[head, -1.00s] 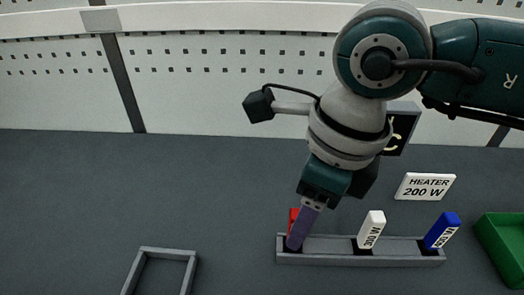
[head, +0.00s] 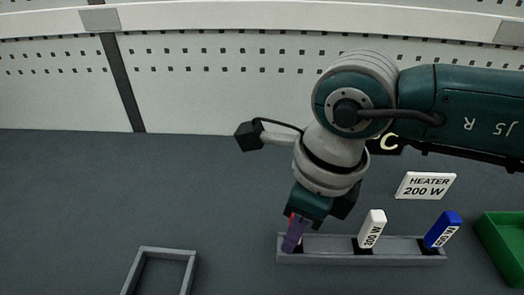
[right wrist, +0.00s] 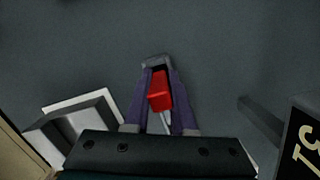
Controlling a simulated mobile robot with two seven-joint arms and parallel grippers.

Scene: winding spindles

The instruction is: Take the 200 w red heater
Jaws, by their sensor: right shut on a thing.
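The red heater (right wrist: 159,92) is between the two purple fingers of my right gripper (right wrist: 157,100), which is shut on it. In the head view my right gripper (head: 294,234) is at the left end of the grey rack (head: 350,259) and hides nearly all of the red heater; only a sliver of red shows. A white heater (head: 372,229) stands tilted in the rack's middle, with lettering on its face. A blue heater (head: 442,229) stands tilted at the right end. A white sign (head: 426,186) behind the rack reads HEATER 200 W. My left gripper is not in view.
A green bin (head: 503,245) stands at the right edge. An empty grey frame-like tray (head: 165,252) lies at the lower left. A perforated pale wall (head: 240,80) runs behind the dark table. The table between tray and rack is clear.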

